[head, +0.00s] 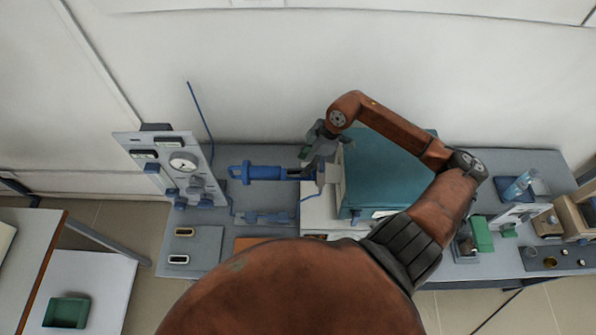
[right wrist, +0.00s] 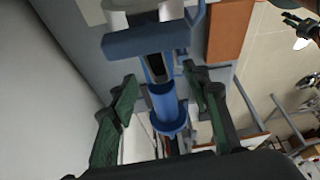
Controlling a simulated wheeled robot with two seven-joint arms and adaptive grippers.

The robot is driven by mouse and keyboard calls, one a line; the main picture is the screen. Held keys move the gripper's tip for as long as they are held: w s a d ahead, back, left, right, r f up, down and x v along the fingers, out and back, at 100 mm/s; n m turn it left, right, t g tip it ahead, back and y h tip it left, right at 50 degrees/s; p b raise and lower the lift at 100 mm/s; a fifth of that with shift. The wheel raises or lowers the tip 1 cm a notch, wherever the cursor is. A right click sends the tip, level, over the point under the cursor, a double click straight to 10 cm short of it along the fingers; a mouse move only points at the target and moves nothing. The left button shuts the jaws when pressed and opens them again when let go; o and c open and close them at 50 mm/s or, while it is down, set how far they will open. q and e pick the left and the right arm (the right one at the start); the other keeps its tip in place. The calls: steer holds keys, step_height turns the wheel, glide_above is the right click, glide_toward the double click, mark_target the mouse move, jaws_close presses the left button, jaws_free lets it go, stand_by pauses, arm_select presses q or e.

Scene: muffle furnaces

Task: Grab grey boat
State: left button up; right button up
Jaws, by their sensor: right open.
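Two small boat-like dishes lie on a grey plate (head: 207,245) at the left of the bench. The back one (head: 184,232) has a tan rim and the front one (head: 178,259) has a pale rim. Both look dark inside, and I cannot tell which is the grey boat. My right gripper (head: 318,155) is well to the right of them, near a blue cylinder (head: 265,173). In the right wrist view its fingers (right wrist: 165,108) are spread on either side of a blue flanged part (right wrist: 168,108), with nothing visibly clamped. A dark green shape at that view's top right may be my left gripper.
A teal furnace (head: 385,170) stands right of the gripper, under my arm. A gauge panel (head: 175,170) stands behind the plate. An orange-brown board (head: 260,243) lies right of the plate. A green tray (head: 67,312) is on the lower left table.

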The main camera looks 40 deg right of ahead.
mark_target(295, 174)
steer(key=x, duration=0.1)
steer(key=p+x, duration=0.1)
steer(key=x, duration=0.2)
steer(key=shift+w+f, duration=0.15)
steer(key=shift+w, duration=0.2)
steer(key=shift+w+a+f+p, duration=0.15)
steer(key=shift+f+p, duration=0.15)
steer(key=shift+f, duration=0.2)
steer(key=shift+c, duration=0.5)
jaws_close()
